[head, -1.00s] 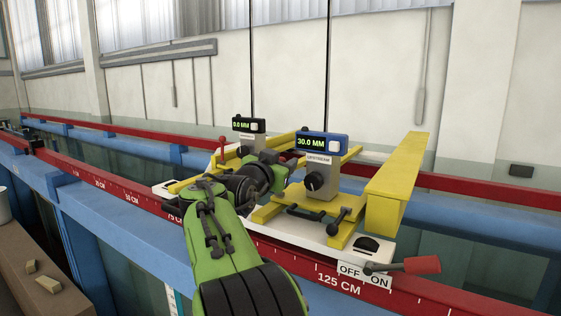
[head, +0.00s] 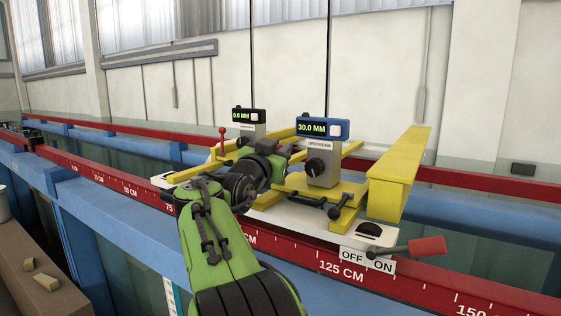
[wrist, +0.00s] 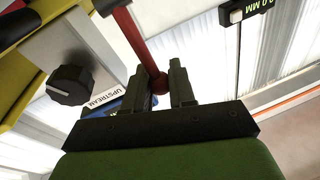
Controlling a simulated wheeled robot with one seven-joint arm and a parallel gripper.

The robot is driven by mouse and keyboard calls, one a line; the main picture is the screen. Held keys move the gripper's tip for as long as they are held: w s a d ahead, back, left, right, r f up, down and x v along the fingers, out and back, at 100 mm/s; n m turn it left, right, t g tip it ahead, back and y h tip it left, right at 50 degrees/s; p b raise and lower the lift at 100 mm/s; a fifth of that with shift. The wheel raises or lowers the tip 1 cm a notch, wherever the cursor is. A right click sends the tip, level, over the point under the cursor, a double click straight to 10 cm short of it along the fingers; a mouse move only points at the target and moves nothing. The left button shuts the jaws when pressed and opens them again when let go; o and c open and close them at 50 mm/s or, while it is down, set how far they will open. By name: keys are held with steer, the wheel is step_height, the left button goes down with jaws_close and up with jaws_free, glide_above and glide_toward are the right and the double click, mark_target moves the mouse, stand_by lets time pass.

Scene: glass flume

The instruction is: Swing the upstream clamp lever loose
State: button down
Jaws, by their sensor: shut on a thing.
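The upstream gauge (head: 322,128) has a blue display reading 30.0 MM on a grey post above a yellow carriage. In the wrist view, its UPSTREAM label (wrist: 106,97) and black knob (wrist: 70,84) show at the left. A red lever with a ball end (wrist: 160,84), beside this post, lies between the fingers of my gripper (wrist: 163,90). My gripper is shut on it. In the head view my gripper (head: 284,153) is just left of the upstream post, and its fingertips and the held lever are hidden.
A second gauge (head: 248,116) reading 0.0 MM stands behind left, with another red lever (head: 222,136) upright. A yellow beam (head: 396,175) and a red-handled OFF/ON switch (head: 427,247) lie to the right. The red scale rail (head: 310,259) runs along the front.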

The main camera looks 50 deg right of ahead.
steer(key=c, duration=1)
jaws_free()
steer(key=shift+o, duration=0.2)
steer(key=b+v, duration=0.4)
steer(key=v, duration=1.1)
steer(key=shift+a, duration=0.35)
